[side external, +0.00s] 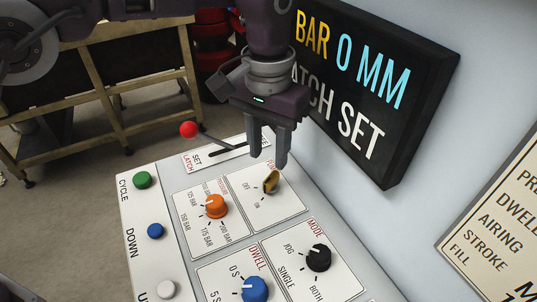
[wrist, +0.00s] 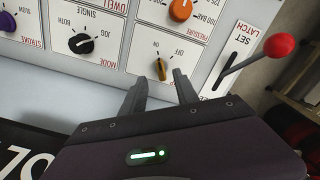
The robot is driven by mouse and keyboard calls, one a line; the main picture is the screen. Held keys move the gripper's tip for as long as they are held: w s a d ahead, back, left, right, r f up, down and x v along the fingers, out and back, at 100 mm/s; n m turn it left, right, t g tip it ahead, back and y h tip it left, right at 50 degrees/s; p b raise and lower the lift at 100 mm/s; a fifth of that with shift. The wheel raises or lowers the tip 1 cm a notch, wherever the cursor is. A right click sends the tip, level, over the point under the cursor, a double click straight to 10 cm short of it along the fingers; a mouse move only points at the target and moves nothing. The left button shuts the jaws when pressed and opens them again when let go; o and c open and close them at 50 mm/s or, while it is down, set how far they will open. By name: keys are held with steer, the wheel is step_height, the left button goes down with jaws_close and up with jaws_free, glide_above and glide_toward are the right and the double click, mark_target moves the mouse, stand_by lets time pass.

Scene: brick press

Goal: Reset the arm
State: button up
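My gripper (side external: 268,160) hangs above the upper part of the control panel (side external: 150,207) in the side view. Its two fingers are apart with nothing between them. In the wrist view, my gripper's fingertips (wrist: 159,80) lie to either side of the brass on/off switch (wrist: 161,69), seen beyond them. In the side view the brass switch (side external: 271,181) sits just below the fingertips, apparently clear of them. The latch lever with a red ball (side external: 188,130) stands left of my gripper; its ball also shows in the wrist view (wrist: 280,46).
An orange pressure knob (side external: 215,206), black mode knob (side external: 318,258) and blue dwell knob (side external: 255,289) stick up from the panel. Green (side external: 142,180) and blue (side external: 155,231) buttons line its left edge. A display (side external: 375,90) reading "LATCH SET" is close at the right.

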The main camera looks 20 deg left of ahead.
stand_by(0.3)
steer(key=s+a+r+n+t+h, duration=0.1)
steer(key=s+a+r, duration=0.2)
steer(key=a+r, duration=0.45)
steer(key=s+a+r+n+t, duration=0.1)
steer(key=s+a+r, duration=0.2)
steer(key=a+r, duration=0.45)
steer(key=s+a+f+t, duration=0.1)
steer(key=s+a+f, duration=0.2)
steer(key=s+a, duration=0.3)
steer(key=s+a+f+t+y, duration=0.1)
steer(key=s+a+f+t, duration=0.1)
steer(key=s+a, duration=0.5)
steer(key=s+f, duration=0.1)
steer(key=s, duration=0.5)
steer(key=shift+a+f+n+t, duration=0.2)
steer(key=shift+n+t, duration=0.1)
steer(key=shift+n, duration=0.1)
